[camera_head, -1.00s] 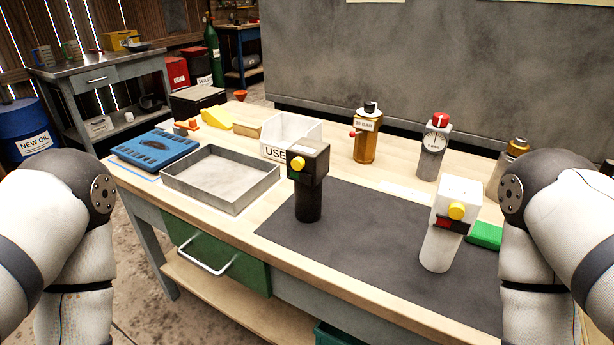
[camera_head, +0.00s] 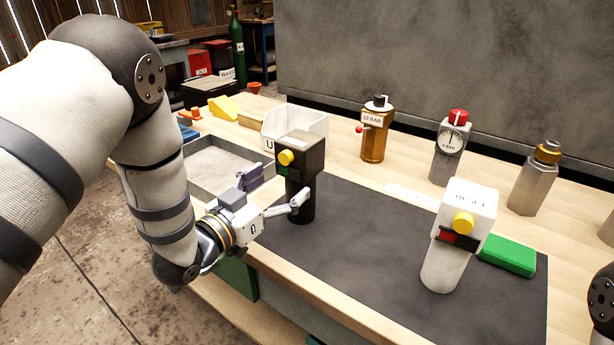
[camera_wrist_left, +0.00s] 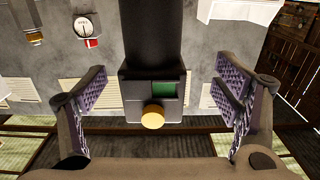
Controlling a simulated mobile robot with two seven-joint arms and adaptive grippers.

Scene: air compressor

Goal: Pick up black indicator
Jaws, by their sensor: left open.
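The black indicator (camera_head: 301,160) stands upright on the dark mat, with a yellow button and a small green window on its head. My left gripper (camera_head: 277,191) is open beside it, with one finger in front of its lower body and the other toward the left. In the left wrist view the black indicator (camera_wrist_left: 152,75) lies between the two spread fingers, with a gap on each side. It appears upside down there. My right gripper is out of view; only a part of my right arm shows at the right edge.
A white indicator (camera_head: 455,235) stands on the dark mat (camera_head: 375,235), with a green block (camera_head: 507,256) beside it. A grey tray (camera_head: 192,160) and a white bin (camera_head: 310,122) lie close behind my left gripper. An amber bottle (camera_head: 376,130) and a gauge (camera_head: 449,150) stand farther back.

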